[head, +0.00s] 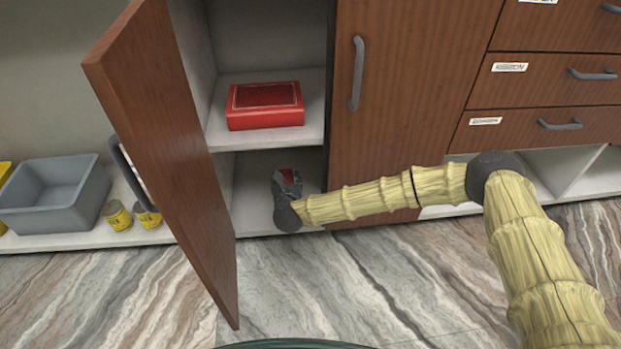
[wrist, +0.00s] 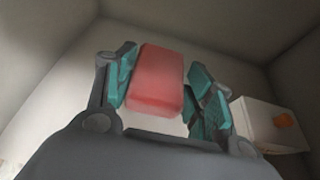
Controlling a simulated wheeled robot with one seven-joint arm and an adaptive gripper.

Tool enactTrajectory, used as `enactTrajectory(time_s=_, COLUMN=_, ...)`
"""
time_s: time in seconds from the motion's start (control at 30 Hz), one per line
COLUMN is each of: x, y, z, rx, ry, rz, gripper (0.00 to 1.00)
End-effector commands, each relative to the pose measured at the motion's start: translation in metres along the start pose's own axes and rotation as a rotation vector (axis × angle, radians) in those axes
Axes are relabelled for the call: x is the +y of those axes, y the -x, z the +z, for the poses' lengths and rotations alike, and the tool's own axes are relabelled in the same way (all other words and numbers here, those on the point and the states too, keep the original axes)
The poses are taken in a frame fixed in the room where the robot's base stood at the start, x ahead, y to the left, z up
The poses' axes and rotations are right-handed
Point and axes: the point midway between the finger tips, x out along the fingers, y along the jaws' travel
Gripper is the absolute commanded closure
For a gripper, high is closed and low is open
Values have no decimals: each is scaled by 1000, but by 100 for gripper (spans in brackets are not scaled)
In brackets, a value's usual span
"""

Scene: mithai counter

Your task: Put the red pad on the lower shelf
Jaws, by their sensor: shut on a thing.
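The red pad (wrist: 155,82) is between the two teal-padded fingers of my gripper (wrist: 158,88) in the wrist view, and my gripper is shut on it. In the head view my gripper (head: 287,184) is inside the lower compartment of the open cabinet. Only a small red part of the pad (head: 289,176) shows there, the rest hidden by the gripper. The lower shelf (head: 252,206) is a pale board under and around my gripper. I cannot tell whether the pad touches it.
A red book-like box (head: 265,106) lies on the upper shelf (head: 225,137). The open cabinet door (head: 165,140) stands left of the compartment. A white box with an orange mark (wrist: 272,125) shows in the wrist view. A grey bin (head: 55,195) and yellow tins (head: 118,215) stand farther left.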

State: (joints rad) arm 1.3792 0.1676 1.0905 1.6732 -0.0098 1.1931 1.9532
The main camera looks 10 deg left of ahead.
Motion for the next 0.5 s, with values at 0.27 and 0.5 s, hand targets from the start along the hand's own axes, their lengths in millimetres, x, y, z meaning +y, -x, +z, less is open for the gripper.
enactTrajectory(time_s=0.27, x=-6, y=-15, z=-37, rx=1, ry=-1, rz=-6, gripper=75)
enactTrajectory(time_s=0.5, x=-5, y=-21, z=-52, rx=0, ry=-2, rz=-6, gripper=75)
